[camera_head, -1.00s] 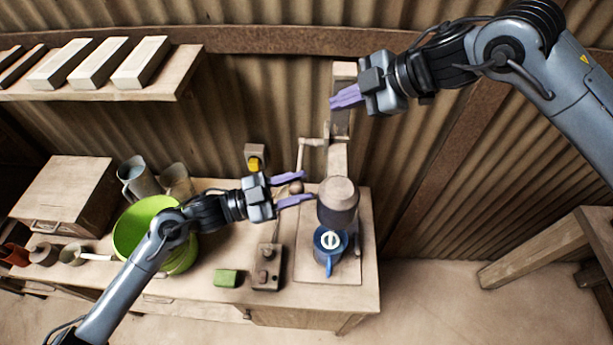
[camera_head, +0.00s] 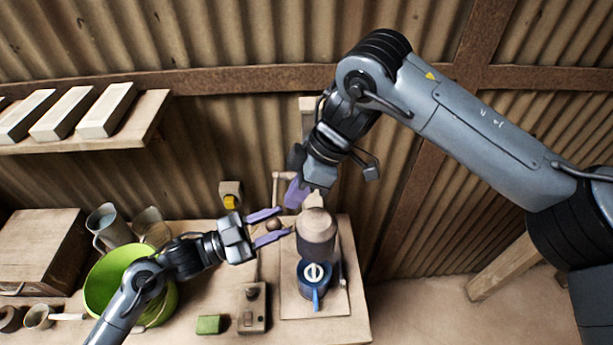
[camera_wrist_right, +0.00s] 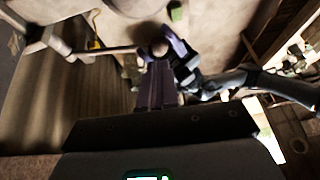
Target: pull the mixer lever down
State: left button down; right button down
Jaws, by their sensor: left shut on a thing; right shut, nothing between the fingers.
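The mixer (camera_head: 317,228) is a brown rounded head on a post at the right end of the workbench. Its lever (camera_head: 275,190) hangs at the left of the post and carries a round brown knob (camera_head: 273,224). My left gripper (camera_head: 283,222) is at the knob, its purple fingers on either side, shut on it. My right gripper (camera_head: 294,196) is shut and empty, fingers pointing down, just above the mixer head and close to the knob. The right wrist view shows the knob (camera_wrist_right: 160,47) just beyond my shut right fingers (camera_wrist_right: 156,84), beside my left gripper's fingers.
A blue cup (camera_head: 314,285) stands under the mixer head. A control box (camera_head: 252,309), a green block (camera_head: 209,325) and a large green bowl (camera_head: 103,282) are on the bench to the left. A shelf with pale bricks (camera_head: 105,110) is on the wall. A yellow switch (camera_head: 230,201) is behind the lever.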

aim_at(277, 222)
pick_arm(q)
jog(key=shift+w+a+f, duration=0.15)
jog(key=shift+w, duration=0.05)
pick_arm(e)
jog(key=x, duration=0.6)
jog(key=shift+f, duration=0.1)
jog(key=shift+a+f, duration=0.1)
